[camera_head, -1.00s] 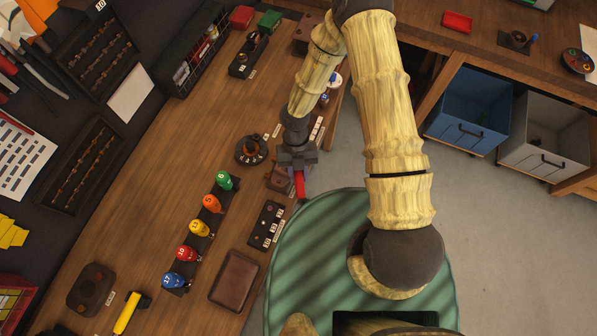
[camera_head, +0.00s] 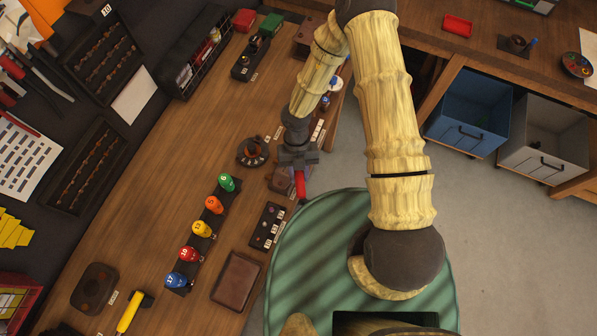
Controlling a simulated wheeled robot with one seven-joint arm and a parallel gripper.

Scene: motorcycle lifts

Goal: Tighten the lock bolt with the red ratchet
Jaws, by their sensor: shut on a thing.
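My gripper (camera_head: 299,165) is shut on a red tool, the red ratchet (camera_head: 300,184), near the right edge of the wooden bench. The ratchet's red handle points down the picture from the jaws, and its head is hidden by the gripper. A small brown block (camera_head: 281,181) sits just left of the handle, partly covered by my gripper. I cannot tell whether the ratchet touches it. The lock bolt cannot be made out from this view.
A row of numbered coloured handles (camera_head: 202,229) stands on the bench (camera_head: 180,150). A dark round holder (camera_head: 252,152), a black strip with small parts (camera_head: 267,226) and a brown leather-like tray (camera_head: 236,280) lie nearby. A yellow-handled hammer (camera_head: 130,315) lies lower left. Open floor is right.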

